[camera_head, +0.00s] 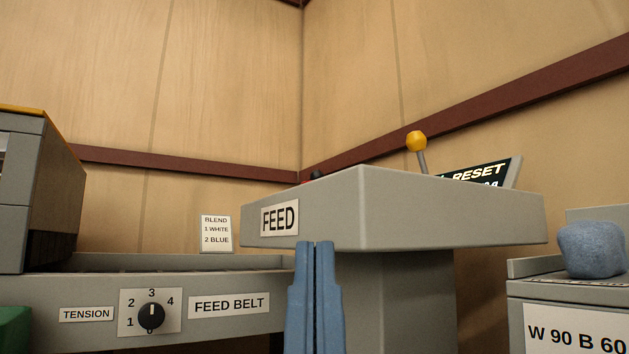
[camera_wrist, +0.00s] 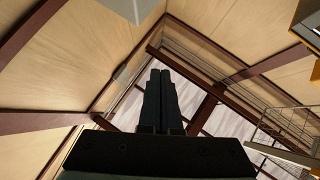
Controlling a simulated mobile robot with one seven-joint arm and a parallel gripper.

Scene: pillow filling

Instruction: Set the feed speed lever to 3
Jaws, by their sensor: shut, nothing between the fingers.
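A lever with a yellow ball knob (camera_head: 416,141) stands up from the top of the grey FEED console (camera_head: 400,215). It leans slightly left. Its base and any scale beside it are hidden behind the console's edge. My gripper (camera_head: 316,244) is upright in front of the console, below the FEED label (camera_head: 279,218). Its blue fingers are shut together and empty. It is below and left of the lever, apart from it. In the wrist view my gripper (camera_wrist: 160,72) points up towards the roof, and the lever does not show.
A black TENSION dial (camera_head: 151,316) is on the feed belt's front (camera_head: 80,290). A blend card (camera_head: 216,233) stands behind. A small dark red-and-black part (camera_head: 317,174) and a RESET panel (camera_head: 478,174) show on the console. A blue-grey lump (camera_head: 591,249) sits on a cabinet at right.

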